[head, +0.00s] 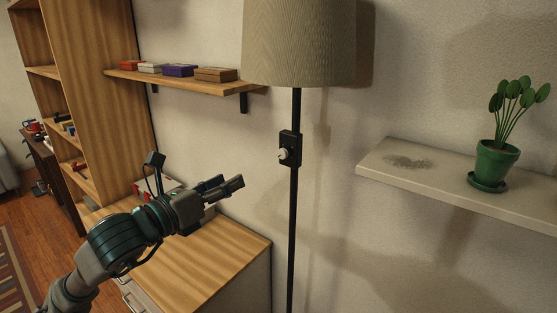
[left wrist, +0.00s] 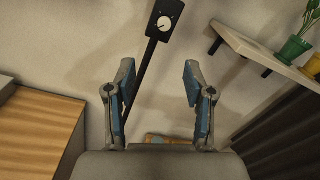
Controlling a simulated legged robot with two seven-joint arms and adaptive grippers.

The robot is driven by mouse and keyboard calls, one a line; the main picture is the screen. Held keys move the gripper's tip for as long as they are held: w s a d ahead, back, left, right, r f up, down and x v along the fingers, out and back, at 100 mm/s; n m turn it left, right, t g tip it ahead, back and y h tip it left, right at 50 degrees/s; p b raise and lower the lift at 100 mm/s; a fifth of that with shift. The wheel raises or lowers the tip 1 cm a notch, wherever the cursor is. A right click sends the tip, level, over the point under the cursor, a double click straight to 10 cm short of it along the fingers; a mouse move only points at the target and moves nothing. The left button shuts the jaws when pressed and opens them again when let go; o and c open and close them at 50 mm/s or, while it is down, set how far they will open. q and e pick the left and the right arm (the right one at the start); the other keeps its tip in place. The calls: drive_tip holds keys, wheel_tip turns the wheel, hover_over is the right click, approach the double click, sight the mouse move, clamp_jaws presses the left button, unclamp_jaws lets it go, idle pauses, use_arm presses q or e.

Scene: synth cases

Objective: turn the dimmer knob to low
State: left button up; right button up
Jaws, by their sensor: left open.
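The dimmer knob (head: 282,155) is a small pale knob on a black box (head: 291,147) fixed to the thin black lamp pole (head: 293,220). In the left wrist view the white round knob (left wrist: 165,23) shows near the top, on the dark box, with small marks around it. My left gripper (head: 230,184) is to the left of the pole and a little lower than the knob, apart from it. In the left wrist view its two blue-padded fingers (left wrist: 158,85) are spread with nothing between them but the view of the wall. My right gripper is not in view.
A lampshade (head: 300,45) hangs above the knob. A wooden cabinet (head: 225,265) lies under my left arm. A shelf with boxes (head: 185,82) is at upper left. A pale shelf (head: 440,185) with a potted plant (head: 495,160) is at right. The wall around the pole is clear.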

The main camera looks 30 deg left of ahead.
use_arm(q)
drive_tip(key=p, duration=0.3)
approach(280, 155)
drive_tip(key=w+p, duration=0.1)
drive_tip(key=w, duration=0.4)
drive_tip(key=w+p, duration=0.1)
drive_tip(key=w, duration=0.2)
drive_tip(key=shift+w+d+r+p, duration=0.15)
drive_tip(key=shift+w+d+p, duration=0.2)
drive_tip(key=shift+w+d, duration=0.2)
drive_tip(key=shift+w, duration=0.25)
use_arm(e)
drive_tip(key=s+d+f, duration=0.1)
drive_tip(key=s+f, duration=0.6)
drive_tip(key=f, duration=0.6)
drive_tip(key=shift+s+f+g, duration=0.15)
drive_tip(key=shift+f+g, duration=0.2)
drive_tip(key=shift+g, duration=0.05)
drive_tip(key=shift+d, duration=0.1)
use_arm(q)
clamp_jaws()
